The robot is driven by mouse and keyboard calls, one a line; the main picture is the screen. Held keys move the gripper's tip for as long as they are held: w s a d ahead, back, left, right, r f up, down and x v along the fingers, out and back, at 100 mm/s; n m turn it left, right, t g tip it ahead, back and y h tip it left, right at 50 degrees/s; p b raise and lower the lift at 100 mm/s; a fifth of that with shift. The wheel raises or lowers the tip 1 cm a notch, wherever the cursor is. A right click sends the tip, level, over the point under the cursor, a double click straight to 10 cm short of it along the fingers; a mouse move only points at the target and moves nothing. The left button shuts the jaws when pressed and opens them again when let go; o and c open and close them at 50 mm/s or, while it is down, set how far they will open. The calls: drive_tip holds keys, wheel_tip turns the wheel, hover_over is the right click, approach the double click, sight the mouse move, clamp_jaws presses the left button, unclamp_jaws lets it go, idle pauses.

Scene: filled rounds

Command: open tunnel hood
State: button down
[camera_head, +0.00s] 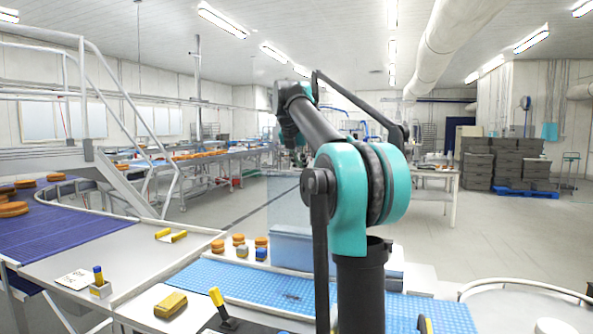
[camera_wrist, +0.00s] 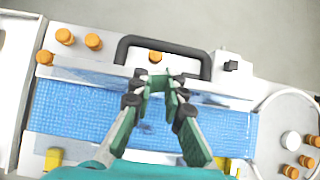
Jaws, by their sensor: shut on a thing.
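The tunnel hood (camera_head: 288,205) is a see-through bluish panel standing above the blue mesh belt (camera_head: 222,283), partly hidden behind my arm in the head view. In the wrist view my gripper (camera_wrist: 161,80) is over the far side of the belt (camera_wrist: 70,110), at the clear edge of the hood. Its fingers are close together and shut on the hood, though the gripped part is hard to make out. A dark U-shaped bar (camera_wrist: 165,44) lies just beyond the fingertips. My gripper is hidden in the head view.
Round orange cakes stand beyond the belt, and more sit on the purple conveyor (camera_head: 80,235) at left. Stacked grey crates (camera_head: 490,163) stand far right. The floor between is clear.

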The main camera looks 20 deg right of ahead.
drive_tip(key=shift+w+d+f, duration=0.1)
drive_tip(key=shift+w+d, duration=0.6)
drive_tip(key=shift+w, duration=0.3)
drive_tip(key=shift+w+d+f, duration=0.1)
drive_tip(key=shift+w+d, duration=0.55)
drive_tip(key=shift+w, duration=0.35)
drive_tip(key=shift+a, duration=0.1)
drive_tip(key=v, duration=0.4)
drive_tip(key=shift+s+a+r, duration=0.1)
drive_tip(key=shift+s+r, duration=0.05)
drive_tip(key=shift+s, duration=0.15)
wheel_tip(320, 180, up, 9)
drive_tip(key=shift+s+a, duration=0.2)
